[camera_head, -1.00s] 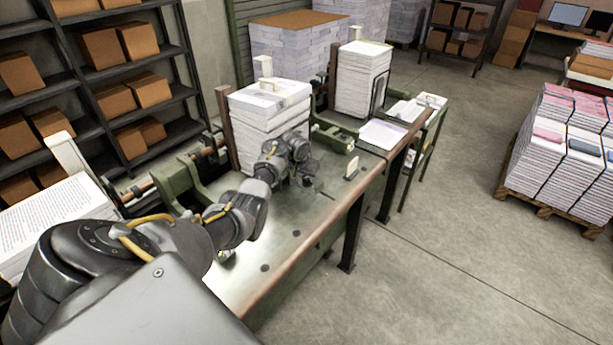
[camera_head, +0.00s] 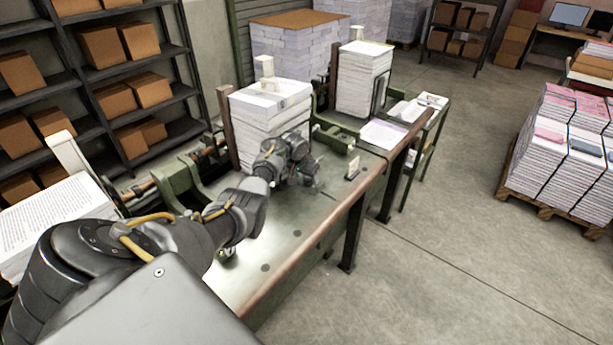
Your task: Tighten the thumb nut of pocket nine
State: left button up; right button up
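My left arm comes in from the lower left and reaches along the green bench. My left gripper (camera_head: 312,183) is low over the bench top, just in front of a tall stack of white printed sheets (camera_head: 268,120). Its fingers are small and partly hidden by my wrist, so I cannot tell whether they are open or shut. The thumb nut cannot be made out. No pocket number is readable; a small upright tag (camera_head: 352,169) stands on the bench edge to the right of the gripper. My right gripper is not in view.
The green bench (camera_head: 262,268) has a worn front edge and holes in its top. A second paper stack (camera_head: 362,85) stands farther along, with loose sheets (camera_head: 383,133) to its right. A green bracket (camera_head: 185,187) is behind my arm.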

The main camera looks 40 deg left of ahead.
pick_arm(q)
jog(key=shift+s+d+r, duration=0.1)
jog(key=shift+d+r, duration=0.05)
jog(key=shift+r, duration=0.4)
jog(key=v, duration=0.9)
jog(key=shift+s+r, duration=0.25)
jog(key=shift+r, duration=0.05)
